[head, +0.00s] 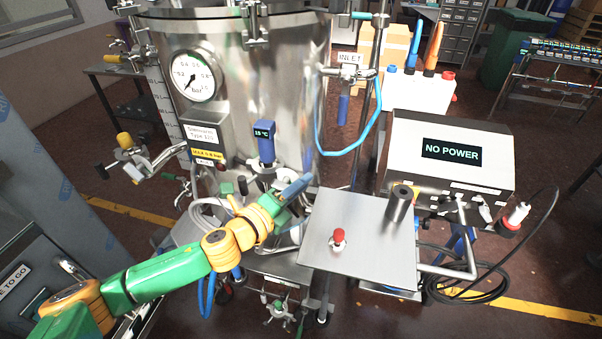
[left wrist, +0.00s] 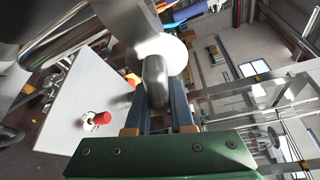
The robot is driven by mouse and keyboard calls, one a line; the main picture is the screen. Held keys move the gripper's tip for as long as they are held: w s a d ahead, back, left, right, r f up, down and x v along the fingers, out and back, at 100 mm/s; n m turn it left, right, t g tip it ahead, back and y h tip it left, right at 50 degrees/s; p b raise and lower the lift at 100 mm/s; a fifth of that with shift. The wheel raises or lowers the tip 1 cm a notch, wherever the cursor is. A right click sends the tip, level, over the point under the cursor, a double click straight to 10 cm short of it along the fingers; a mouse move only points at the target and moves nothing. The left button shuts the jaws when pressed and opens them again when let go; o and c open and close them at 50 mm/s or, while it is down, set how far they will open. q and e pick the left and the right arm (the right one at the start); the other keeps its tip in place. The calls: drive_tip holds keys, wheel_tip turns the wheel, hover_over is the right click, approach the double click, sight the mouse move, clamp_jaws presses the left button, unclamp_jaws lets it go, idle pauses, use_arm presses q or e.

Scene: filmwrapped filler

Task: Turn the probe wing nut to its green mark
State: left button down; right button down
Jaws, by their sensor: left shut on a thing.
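My left gripper (head: 300,186) reaches in from the left, its blue fingers at the lower front of the steel vessel (head: 300,90). In the left wrist view, the fingers (left wrist: 160,105) are closed on a flat grey metal piece (left wrist: 154,78), which looks like a wing of the probe wing nut. A pale round part (left wrist: 174,55) shows just behind it. In the head view the nut is hidden by my gripper. I cannot make out the green mark. A blue probe head (head: 264,140) with a 15 °C display stands to the left of the fingertips. My right gripper is not in view.
A steel side table (head: 345,262) with a red knob (head: 338,236) and a dark cylinder (head: 400,203) is close to the right of my gripper. A control box (head: 447,150) reads NO POWER. A blue hose (head: 345,150) hangs by the vessel. A black cable lies at right.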

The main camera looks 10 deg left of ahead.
use_arm(q)
drive_tip(key=shift+w+a+f+m+g+y, duration=0.1)
drive_tip(key=shift+a+f+m+g+y, duration=0.3)
drive_tip(key=shift+m, duration=0.6)
drive_tip(key=shift+s+a+f+m+g+y, duration=0.1)
drive_tip(key=shift+m+y, duration=0.5)
drive_tip(key=shift+m, duration=0.4)
drive_tip(key=shift+w+a+f+m+g+y, duration=0.15)
drive_tip(key=shift+m+y, duration=0.35)
drive_tip(key=shift+m, duration=0.5)
drive_tip(key=shift+a, duration=0.1)
drive_tip(key=c, duration=1.2)
unclamp_jaws()
drive_tip(key=shift+o, duration=0.7)
drive_tip(key=shift+f, duration=0.1)
drive_tip(key=b+v, duration=0.1)
drive_tip(key=v, duration=0.6)
